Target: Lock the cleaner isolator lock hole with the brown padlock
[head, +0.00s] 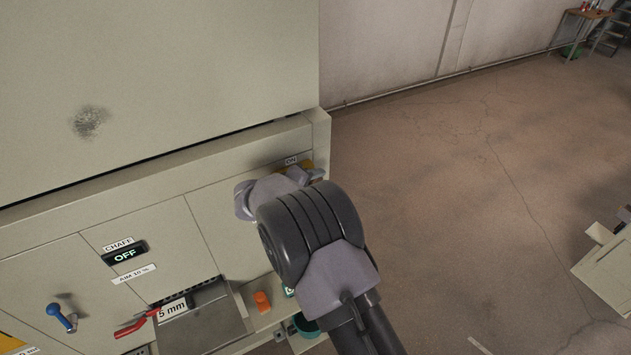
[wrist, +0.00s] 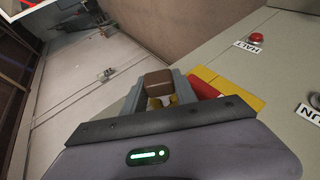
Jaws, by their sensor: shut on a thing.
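My gripper (wrist: 160,98) is shut on the brown padlock (wrist: 158,80), whose brown body shows between the two grey fingers in the wrist view. Brassy parts show just below the body. Beside the right finger is the isolator, with a red handle (wrist: 204,87) on a yellow plate (wrist: 234,91). The lock hole is not visible. I cannot tell whether the padlock touches the isolator. In the head view my arm's wrist covers most of the isolator; only a bit of yellow plate (head: 308,166) shows under an ON label (head: 291,160). The padlock is hidden there.
An orange object (head: 262,301) is beside the tray. A red HALT button (wrist: 256,38) shows in the wrist view. Open floor lies right.

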